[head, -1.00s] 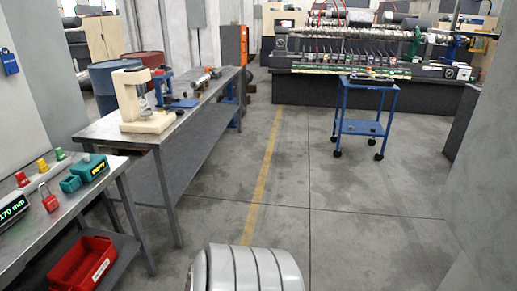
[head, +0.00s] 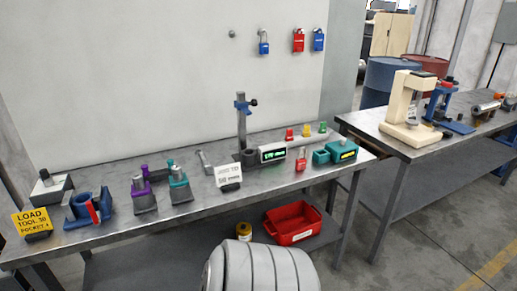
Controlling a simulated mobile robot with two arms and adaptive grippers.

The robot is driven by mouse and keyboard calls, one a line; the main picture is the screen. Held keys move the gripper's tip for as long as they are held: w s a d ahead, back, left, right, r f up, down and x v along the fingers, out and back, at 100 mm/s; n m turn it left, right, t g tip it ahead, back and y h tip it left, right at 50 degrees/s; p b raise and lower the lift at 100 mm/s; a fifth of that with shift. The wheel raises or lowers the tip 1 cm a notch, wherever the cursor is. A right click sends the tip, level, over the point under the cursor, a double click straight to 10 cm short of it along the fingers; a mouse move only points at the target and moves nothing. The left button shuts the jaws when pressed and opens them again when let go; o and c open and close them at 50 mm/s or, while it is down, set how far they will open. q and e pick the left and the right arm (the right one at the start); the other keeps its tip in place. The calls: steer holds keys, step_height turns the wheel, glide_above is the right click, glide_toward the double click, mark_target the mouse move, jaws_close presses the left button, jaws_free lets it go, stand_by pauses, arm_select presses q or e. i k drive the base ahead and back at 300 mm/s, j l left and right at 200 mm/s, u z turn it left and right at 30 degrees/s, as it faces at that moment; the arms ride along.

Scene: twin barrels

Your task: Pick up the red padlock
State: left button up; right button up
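Two red padlocks show in the head view. One red padlock (head: 298,41) hangs on the wall between two blue padlocks. Another red padlock (head: 301,162) stands on the metal bench, left of a teal device, near the front edge. Which of the two the task means, I cannot tell. Neither of my grippers is in view.
Blue padlocks (head: 263,43) and (head: 318,40) hang on the wall. The metal bench (head: 110,222) carries tool holders, a yellow sign (head: 31,221) and a height gauge (head: 241,122). A red bin (head: 293,222) sits on the shelf below. A second bench (head: 421,151) stands right.

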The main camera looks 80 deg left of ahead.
mark_target(301, 163)
steer(key=u, duration=2.4)
